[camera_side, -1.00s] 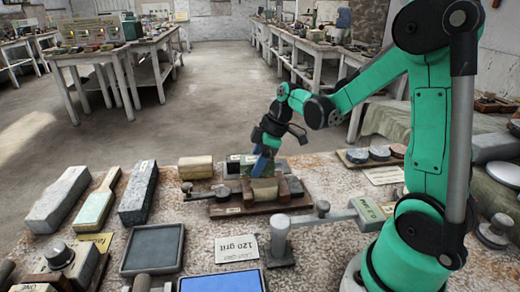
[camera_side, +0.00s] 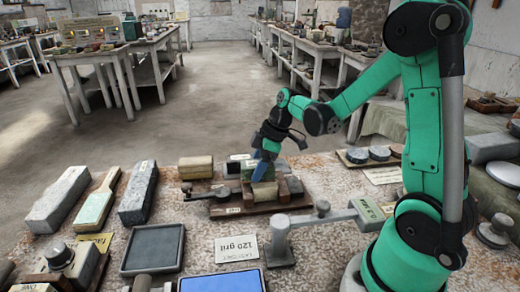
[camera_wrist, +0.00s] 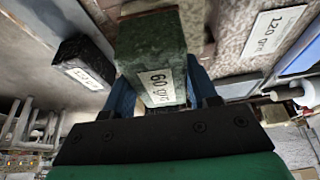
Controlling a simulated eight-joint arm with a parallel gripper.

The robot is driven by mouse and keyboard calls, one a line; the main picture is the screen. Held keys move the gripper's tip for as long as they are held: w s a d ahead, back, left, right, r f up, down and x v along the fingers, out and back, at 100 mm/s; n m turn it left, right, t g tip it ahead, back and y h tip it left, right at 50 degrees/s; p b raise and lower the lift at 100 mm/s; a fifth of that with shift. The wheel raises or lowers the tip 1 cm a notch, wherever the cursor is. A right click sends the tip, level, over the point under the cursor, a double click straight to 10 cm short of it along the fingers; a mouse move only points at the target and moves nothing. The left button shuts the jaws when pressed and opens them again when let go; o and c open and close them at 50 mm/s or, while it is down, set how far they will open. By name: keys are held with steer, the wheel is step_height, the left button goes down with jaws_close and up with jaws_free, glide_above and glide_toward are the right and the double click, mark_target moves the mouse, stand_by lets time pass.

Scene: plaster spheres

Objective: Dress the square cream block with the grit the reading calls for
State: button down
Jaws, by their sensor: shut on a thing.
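The cream block (camera_side: 264,191) sits in a clamp on a dark wooden base (camera_side: 228,210) in the side view. My gripper (camera_side: 262,171) is just above and behind it, pointing down. In the wrist view, its blue fingers are shut on a dark green block labelled 60 grit (camera_wrist: 165,60); part of this green block shows beside the fingers in the side view (camera_side: 247,174). Whether the green block touches the cream block cannot be told. A small gauge with a green display (camera_side: 371,210) stands to the right; its figures are too small to read surely.
A card reading 120 grit (camera_side: 237,249) lies in front of the clamp. A dark labelled block (camera_wrist: 84,62) is beside my gripper. A tan block (camera_side: 195,167), long grey blocks (camera_side: 139,190), a dark tray (camera_side: 153,249) and a blue tray (camera_side: 222,283) crowd the bench's left and front.

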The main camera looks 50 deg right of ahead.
steer(key=shift+w+a, duration=0.75)
steer(key=shift+w, duration=0.1)
steer(key=shift+s+d, duration=1.45)
steer(key=shift+s, duration=0.2)
steer(key=shift+w+a+f, duration=0.1)
steer(key=shift+w+a, duration=1.35)
steer(key=shift+w, duration=0.2)
steer(key=shift+s+d, duration=1.5)
steer(key=shift+s, duration=0.2)
steer(key=shift+w+a+r, duration=0.7)
steer(key=shift+w+a, duration=0.05)
steer(key=shift+w, duration=0.1)
